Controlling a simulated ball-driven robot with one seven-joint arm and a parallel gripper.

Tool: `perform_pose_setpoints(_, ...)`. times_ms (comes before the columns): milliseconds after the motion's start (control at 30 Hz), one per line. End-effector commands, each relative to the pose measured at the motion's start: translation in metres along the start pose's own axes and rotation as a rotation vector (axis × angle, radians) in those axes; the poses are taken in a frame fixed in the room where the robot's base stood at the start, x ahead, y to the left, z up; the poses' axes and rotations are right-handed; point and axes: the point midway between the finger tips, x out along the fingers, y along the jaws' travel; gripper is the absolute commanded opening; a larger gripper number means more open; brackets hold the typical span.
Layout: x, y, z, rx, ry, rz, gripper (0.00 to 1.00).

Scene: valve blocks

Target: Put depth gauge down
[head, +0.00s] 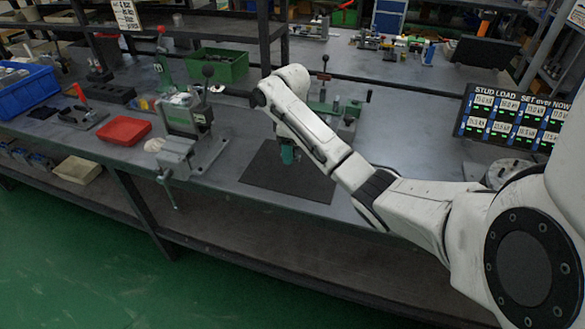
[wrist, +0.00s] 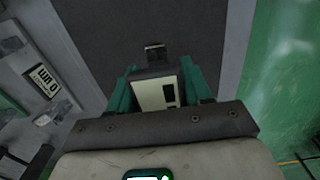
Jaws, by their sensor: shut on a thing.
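The depth gauge (wrist: 157,94), with a cream face, a small dark window and a dark body, sits between the two teal fingers of my gripper (wrist: 158,72) in the wrist view. Its narrow metal end (wrist: 154,51) points away from my palm. In the head view my gripper (head: 288,155) points down over the dark mat (head: 262,178) on the bench, and the gauge cannot be made out there. The mat also fills the upper middle of the wrist view (wrist: 135,22). I cannot tell whether the gauge touches the mat.
A vise (head: 185,150) stands left of the mat, with a red tray (head: 124,130) and a blue bin (head: 28,90) farther left. A green fixture (head: 335,106) stands behind the mat. The bench's front edge is close to the mat.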

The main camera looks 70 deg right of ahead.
Motion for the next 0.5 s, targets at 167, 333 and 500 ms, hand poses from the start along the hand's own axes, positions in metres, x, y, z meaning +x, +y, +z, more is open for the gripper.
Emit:
perform_pose_setpoints(167,0.01,0.01,0.0,0.001,0.0,0.0,0.08)
perform_pose_setpoints(333,0.029,0.016,0.001,0.002,-0.003,0.0,0.08)
perform_pose_setpoints(500,0.046,0.015,0.0,0.001,-0.002,0.0,0.08)
